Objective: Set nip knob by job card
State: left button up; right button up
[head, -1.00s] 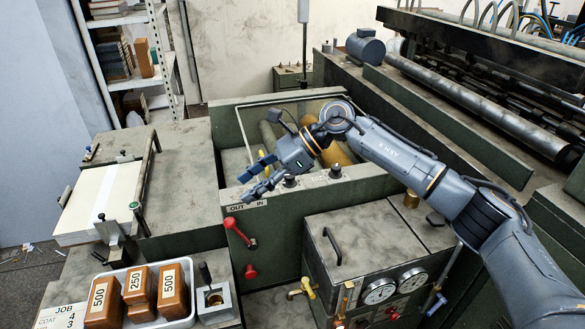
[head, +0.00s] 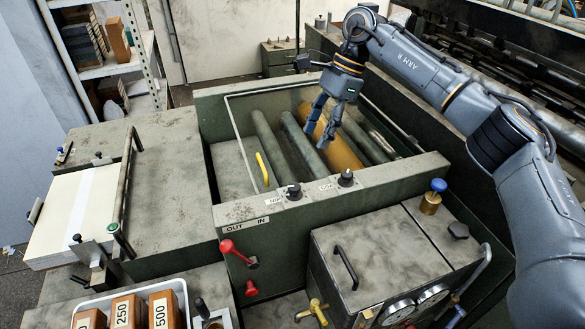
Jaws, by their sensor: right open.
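Two small dark knobs stand on the green front rail. The left knob (head: 293,191) has a small label to its left that appears to read NIP. The right knob (head: 346,177) has a label to its left that appears to read COAT. Their exact settings are too small to tell. My right gripper (head: 316,138) is open and empty, pointing down above the roller bay, behind the knobs and apart from them. The job card is out of view now. My left gripper is not in view.
A red lever (head: 237,252) stands below the OUT/IN label. A grey box (head: 375,250) with a handle and gauges is at front right. A glass-like guard with a yellow handle (head: 262,168) covers the rollers. A tray (head: 176,286) of numbered blocks is bottom left.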

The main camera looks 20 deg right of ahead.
jog(key=p, duration=0.2)
send_near(295, 186)
jog(key=p+x, duration=0.1)
jog(key=x, duration=0.3)
jog(key=shift+p, duration=0.4)
jog(key=p+x, duration=0.1)
jog(key=x, duration=0.2)
jog(key=shift+a+f, duration=0.15)
jog(key=shift+f, duration=0.4)
jog(key=shift+c, duration=0.4)
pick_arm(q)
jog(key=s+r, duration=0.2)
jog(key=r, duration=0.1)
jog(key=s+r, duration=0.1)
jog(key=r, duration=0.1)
pick_arm(e)
grip_shut()
